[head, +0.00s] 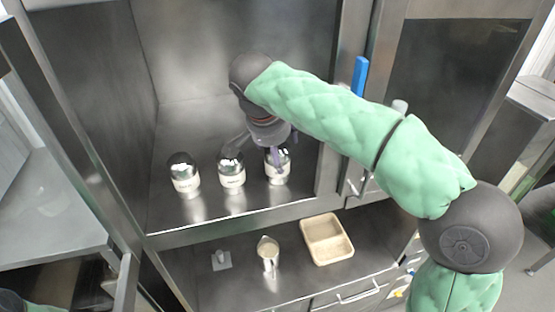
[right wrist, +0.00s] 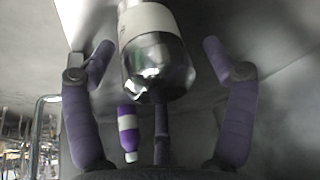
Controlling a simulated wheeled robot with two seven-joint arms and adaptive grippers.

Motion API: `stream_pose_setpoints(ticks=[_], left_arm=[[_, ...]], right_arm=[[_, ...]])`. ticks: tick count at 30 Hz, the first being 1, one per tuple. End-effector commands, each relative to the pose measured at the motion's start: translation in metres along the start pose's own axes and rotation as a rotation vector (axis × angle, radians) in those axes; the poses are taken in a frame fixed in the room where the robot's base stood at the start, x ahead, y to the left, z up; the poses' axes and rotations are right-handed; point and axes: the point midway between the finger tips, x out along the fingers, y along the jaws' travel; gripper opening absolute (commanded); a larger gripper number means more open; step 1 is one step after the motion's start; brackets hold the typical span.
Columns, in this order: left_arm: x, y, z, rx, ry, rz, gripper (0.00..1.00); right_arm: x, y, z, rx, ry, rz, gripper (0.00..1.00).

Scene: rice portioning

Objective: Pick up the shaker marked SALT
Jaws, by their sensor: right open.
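Three shakers with shiny domed tops and white labels stand upright in a row on the cabinet shelf: a left shaker (head: 185,183), a middle shaker (head: 231,180) and a right shaker (head: 279,176). Their lettering is too small to read, so I cannot tell which says SALT. My right gripper (head: 257,152) is open above the middle and right shakers, one finger in front of the right one. In the right wrist view a shaker (right wrist: 153,65) shows between the spread fingers of my right gripper (right wrist: 158,58), with clear gaps on both sides. My left gripper is out of view.
A blue object (head: 360,76) stands by the right cabinet post. A purple bottle (right wrist: 127,130) shows in the right wrist view. Cabinet walls enclose the shelf.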

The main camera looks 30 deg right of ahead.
Motion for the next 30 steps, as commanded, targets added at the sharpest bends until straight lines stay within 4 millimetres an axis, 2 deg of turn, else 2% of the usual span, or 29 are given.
stream_pose_setpoints(ticks=[8, 12, 14, 25, 30], left_arm=[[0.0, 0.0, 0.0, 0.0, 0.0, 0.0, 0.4], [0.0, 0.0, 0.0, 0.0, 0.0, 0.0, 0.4], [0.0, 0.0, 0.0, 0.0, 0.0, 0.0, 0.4], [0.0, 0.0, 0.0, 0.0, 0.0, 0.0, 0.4], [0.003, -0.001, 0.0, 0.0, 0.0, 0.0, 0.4]], right_arm=[[0.003, 0.0, 0.0, 0.0, 0.0, 0.0, 0.85], [0.003, 0.0, 0.0, 0.0, 0.0, -0.001, 0.45], [0.003, 0.0, 0.0, 0.0, 0.0, 0.0, 0.3], [0.002, 0.0, -0.001, 0.0, 0.0, -0.001, 0.29], [-0.009, -0.001, -0.005, 0.001, 0.001, -0.002, 0.29]])
